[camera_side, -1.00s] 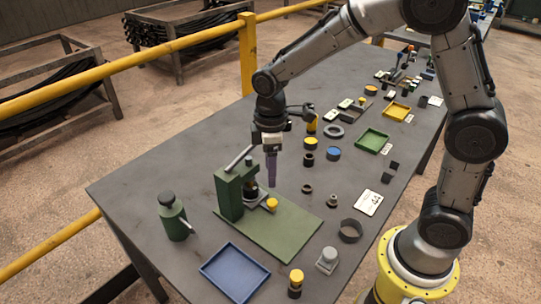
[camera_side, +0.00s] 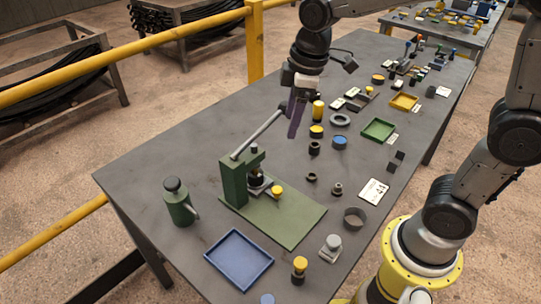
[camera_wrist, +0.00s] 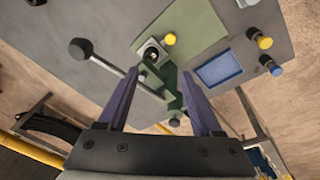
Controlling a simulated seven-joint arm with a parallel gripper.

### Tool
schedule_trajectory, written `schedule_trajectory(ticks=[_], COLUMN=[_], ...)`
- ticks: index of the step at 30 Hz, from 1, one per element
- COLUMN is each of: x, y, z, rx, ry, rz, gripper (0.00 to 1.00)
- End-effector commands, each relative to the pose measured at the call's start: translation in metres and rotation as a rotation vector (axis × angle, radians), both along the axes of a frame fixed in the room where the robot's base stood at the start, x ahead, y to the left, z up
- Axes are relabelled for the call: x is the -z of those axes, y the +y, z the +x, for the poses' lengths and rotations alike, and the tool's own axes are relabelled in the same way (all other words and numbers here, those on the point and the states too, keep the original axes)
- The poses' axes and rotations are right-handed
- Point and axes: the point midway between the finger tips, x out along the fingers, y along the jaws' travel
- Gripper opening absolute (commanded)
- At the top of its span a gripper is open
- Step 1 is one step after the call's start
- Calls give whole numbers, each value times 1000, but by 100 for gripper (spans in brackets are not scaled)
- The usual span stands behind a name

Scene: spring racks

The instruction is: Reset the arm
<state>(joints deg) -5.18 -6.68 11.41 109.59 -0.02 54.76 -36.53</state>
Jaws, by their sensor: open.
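My gripper (camera_side: 296,118) hangs in the air above the back half of the table in the side view, higher than the green press (camera_side: 236,178). Its two purple fingers also show in the wrist view (camera_wrist: 160,98), apart with nothing held between them. The press stands on a green base plate (camera_side: 290,222), and its grey lever (camera_side: 258,134) slopes up toward my gripper. In the side view the lever's end lies close to the fingers; I cannot tell whether they touch. In the wrist view the lever (camera_wrist: 120,68) passes left of centre, with its dark knob at upper left.
A blue tray (camera_side: 238,260) and a green bottle (camera_side: 178,202) are near the press. A green tray (camera_side: 379,130), a yellow tray (camera_side: 404,101), a white card (camera_side: 374,191) and small rings and caps are spread over the table's right side. A yellow rail (camera_side: 150,73) runs behind.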

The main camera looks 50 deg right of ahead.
Motion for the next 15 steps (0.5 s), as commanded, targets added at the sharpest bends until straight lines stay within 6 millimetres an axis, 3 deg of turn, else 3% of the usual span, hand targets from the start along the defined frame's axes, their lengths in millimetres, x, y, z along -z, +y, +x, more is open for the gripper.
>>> schedule_trajectory(ticks=[1,6,10,15], x=[-17,-47,-51,-37], y=[-6,-19,-26,-31], z=[-17,-73,-116,-160], rx=[34,179,316,494], ry=[-51,-177,-257,-313], rz=[9,50,97,164], gripper=[67,67,67,67])
